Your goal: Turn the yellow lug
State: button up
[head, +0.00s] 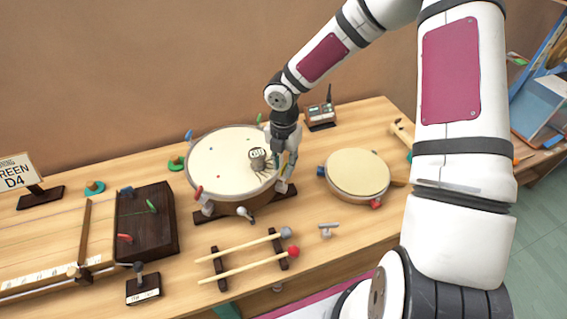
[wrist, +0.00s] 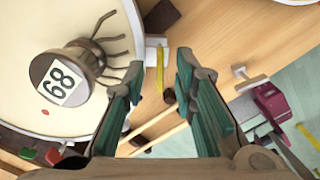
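The large drum (head: 225,165) with a pale skin stands on the bench, with coloured lugs around its rim. The yellow lug (wrist: 160,72) is a thin upright strip beside a white bracket at the drum's rim in the wrist view. My gripper (wrist: 160,65) is open, with one finger to each side of the yellow lug in that view. I cannot tell whether either finger touches it. In the head view my gripper (head: 284,160) points down at the drum's right rim and partly hides the lug there.
A round gauge marked 68 (wrist: 62,82) with thin legs sits on the drum skin, close to my gripper. A smaller drum (head: 357,173) stands to the right. Two mallets (head: 250,265) lie on a rack in front. A dark wooden block (head: 148,225) is at the left.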

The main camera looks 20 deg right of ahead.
grip_shut()
jog(key=shift+m, duration=0.4)
